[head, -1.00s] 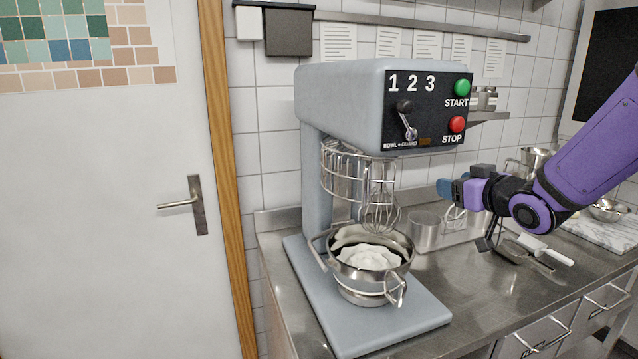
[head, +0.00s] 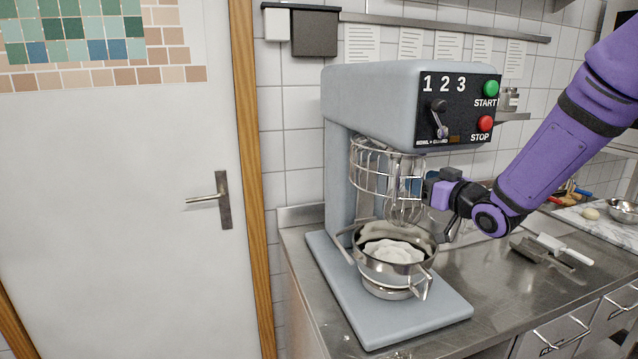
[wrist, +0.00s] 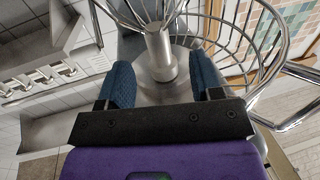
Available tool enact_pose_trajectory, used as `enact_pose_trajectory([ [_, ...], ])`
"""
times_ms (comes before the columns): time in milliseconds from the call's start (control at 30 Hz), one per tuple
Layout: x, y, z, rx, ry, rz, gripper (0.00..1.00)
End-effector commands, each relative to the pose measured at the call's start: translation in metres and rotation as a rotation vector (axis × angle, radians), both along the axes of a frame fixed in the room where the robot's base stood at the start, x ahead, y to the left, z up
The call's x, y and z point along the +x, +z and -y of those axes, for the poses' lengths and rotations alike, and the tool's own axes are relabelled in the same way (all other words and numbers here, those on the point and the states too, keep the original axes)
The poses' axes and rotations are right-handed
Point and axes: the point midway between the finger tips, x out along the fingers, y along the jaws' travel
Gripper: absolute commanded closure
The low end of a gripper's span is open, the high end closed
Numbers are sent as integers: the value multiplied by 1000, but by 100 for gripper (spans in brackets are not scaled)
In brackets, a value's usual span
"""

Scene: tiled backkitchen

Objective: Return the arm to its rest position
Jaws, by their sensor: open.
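My purple arm reaches in from the right in the head view. My gripper (head: 432,178) is beside the right side of the mixer's wire guard and whisk. In the wrist view my gripper (wrist: 165,85) is open, with its two blue fingers apart. A metal shaft with a round base shows beyond and between the fingertips; I cannot tell whether they touch it. The grey-blue mixer (head: 370,95) stands on the steel counter. Its bowl (head: 390,268) holds a white mass and sits under the whisk (head: 404,208). The fingertips are partly hidden in the head view.
The wire guard (wrist: 228,45) is close to my fingers in the wrist view. A scraper with a white handle (head: 565,248) lies on the steel counter (head: 480,275). A metal bowl (head: 622,210) stands at the far right. A white door (head: 110,220) is at left.

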Motion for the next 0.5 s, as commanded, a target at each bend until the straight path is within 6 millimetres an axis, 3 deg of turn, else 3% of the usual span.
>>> enact_pose_trajectory([
  [300, 33, 0, -19, 0, 2, 0, 40],
  [500, 43, 0, -25, 0, 1, 0, 40],
])
